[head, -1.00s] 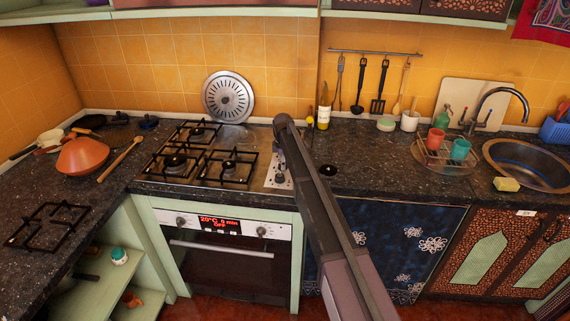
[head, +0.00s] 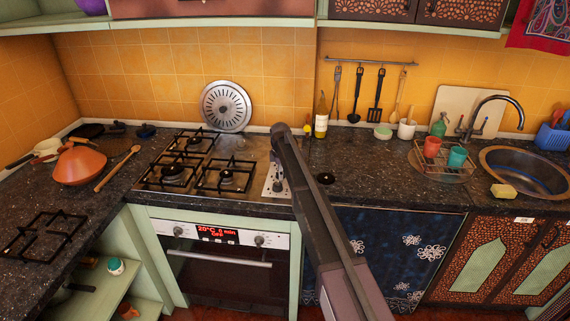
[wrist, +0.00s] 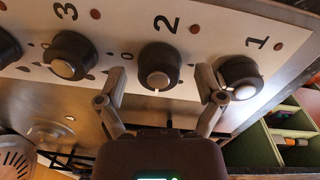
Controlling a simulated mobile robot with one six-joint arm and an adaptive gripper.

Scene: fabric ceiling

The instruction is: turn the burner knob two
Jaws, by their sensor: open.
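Burner knob two (wrist: 160,66), black with a grey face, sits beside the printed "2" on the pale control panel (wrist: 100,28) in the wrist view. A small white mark shows at its lower edge. My gripper (wrist: 160,80) is open, one finger on each side of this knob. The left finger is between knobs three and two, the right one between knobs two and one. I cannot tell whether either finger touches the knob. In the head view the panel (head: 270,187) is at the right of the hob, partly behind my arm, and my gripper is hidden.
Knob three (wrist: 75,55) and knob one (wrist: 240,76) stand close on either side; the right finger is very near knob one. The gas hob (head: 255,160) has black grates (head: 225,178). A bottle (head: 321,118) stands behind, and a dish rack (head: 440,165) stands right.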

